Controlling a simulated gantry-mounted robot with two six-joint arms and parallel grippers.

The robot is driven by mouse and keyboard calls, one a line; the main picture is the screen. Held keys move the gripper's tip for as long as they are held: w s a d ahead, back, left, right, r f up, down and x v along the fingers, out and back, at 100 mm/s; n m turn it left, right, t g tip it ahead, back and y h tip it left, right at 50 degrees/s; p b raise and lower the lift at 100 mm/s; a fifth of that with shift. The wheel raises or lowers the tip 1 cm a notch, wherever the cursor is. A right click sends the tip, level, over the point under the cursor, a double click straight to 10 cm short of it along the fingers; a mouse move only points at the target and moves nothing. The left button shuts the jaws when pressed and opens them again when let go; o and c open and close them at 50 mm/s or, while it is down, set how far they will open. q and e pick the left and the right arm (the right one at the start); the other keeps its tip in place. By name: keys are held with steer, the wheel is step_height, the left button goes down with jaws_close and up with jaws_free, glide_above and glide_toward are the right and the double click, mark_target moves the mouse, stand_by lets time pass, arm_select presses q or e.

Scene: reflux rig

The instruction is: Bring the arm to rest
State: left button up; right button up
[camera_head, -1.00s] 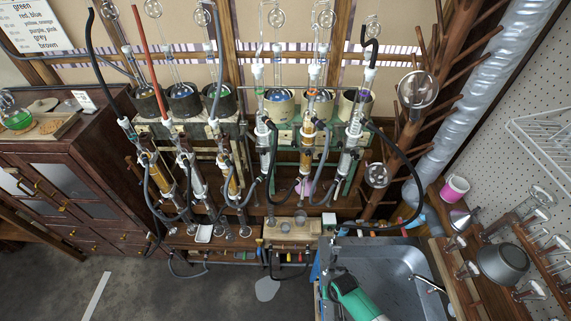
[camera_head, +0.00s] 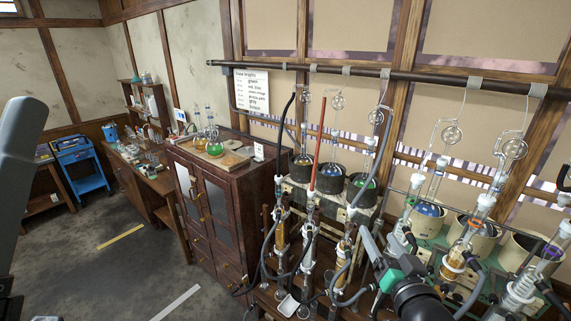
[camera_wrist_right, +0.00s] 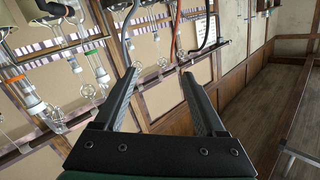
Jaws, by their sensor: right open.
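My right gripper (camera_head: 366,262) is low in the head view, in front of the reflux rig (camera_head: 330,198). In the right wrist view the two dark fingers of this gripper (camera_wrist_right: 159,74) stand wide apart with nothing held between them. Behind them are the rig's glassware and tubing. In the head view the rig has dark mantles with flasks, including a green one (camera_head: 362,181), and paler mantles with a blue flask (camera_head: 428,209) on the right. My left gripper is not in view.
A blue cart (camera_head: 80,165) is at the far left. Open floor (camera_head: 95,275) lies in front of the cabinet. Black hoses hang close to my right gripper.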

steer(key=s+a+r+n+t, duration=0.1)
steer(key=s+r+t, duration=0.15)
steer(key=r, duration=0.55)
steer(key=s+a+r+t, duration=0.1)
steer(key=s+r+t, duration=0.15)
steer(key=r, duration=0.55)
steer(key=s+r+n+t+y, duration=0.2)
steer(key=s+r+t, duration=0.3)
steer(key=s+r, duration=1)
steer(key=shift+s+a+r+n+t, duration=0.35)
steer(key=shift+s+n, duration=0.45)
steer(key=shift+s, duration=0.4)
steer(key=shift+f, duration=0.1)
